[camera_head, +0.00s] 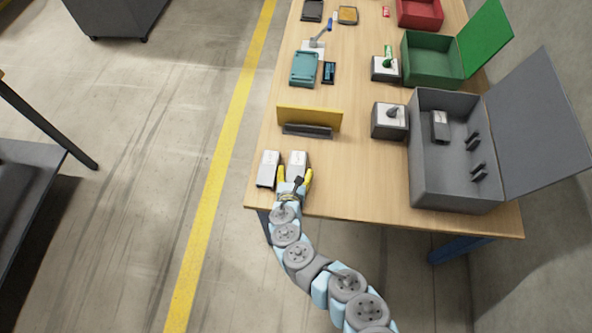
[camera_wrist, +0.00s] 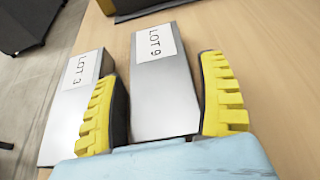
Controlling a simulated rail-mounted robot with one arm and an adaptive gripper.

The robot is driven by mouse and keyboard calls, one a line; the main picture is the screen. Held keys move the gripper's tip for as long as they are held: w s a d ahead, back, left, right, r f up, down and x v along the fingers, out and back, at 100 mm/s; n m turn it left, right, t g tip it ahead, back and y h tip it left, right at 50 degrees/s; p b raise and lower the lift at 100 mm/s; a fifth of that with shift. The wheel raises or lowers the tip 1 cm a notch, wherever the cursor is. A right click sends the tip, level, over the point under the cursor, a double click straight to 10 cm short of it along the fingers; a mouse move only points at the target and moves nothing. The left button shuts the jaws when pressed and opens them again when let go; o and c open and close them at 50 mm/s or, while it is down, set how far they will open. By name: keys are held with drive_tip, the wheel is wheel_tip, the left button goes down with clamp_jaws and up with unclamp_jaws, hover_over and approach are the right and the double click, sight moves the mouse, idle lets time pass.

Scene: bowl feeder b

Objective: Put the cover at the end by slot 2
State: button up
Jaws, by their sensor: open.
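Two grey metal blocks lie side by side near the table's front left corner. The left block (camera_head: 268,169) has a white label that seems to read LOT 3 in the wrist view (camera_wrist: 70,108). The right block (camera_head: 298,158) is labelled LOT 9, also in the wrist view (camera_wrist: 160,90). My gripper (camera_head: 295,176) is open, with its yellow fingers on either side of the LOT 9 block. The left finger sits between the two blocks; I cannot tell whether either finger touches. I cannot tell which thing is the cover, and no slot number is readable.
A yellow panel (camera_head: 309,118) with a dark grey strip (camera_head: 307,131) stands behind the blocks. A grey box (camera_head: 455,197) with its lid open stands at the right, beside a switch box (camera_head: 389,121). A green box (camera_head: 431,67) is farther back. The table between blocks and grey box is clear.

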drive_tip(key=shift+w+f, duration=0.1)
drive_tip(key=shift+w, duration=0.15)
drive_tip(key=shift+c, duration=0.4)
drive_tip(key=c, duration=0.9)
drive_tip(key=shift+c, duration=0.2)
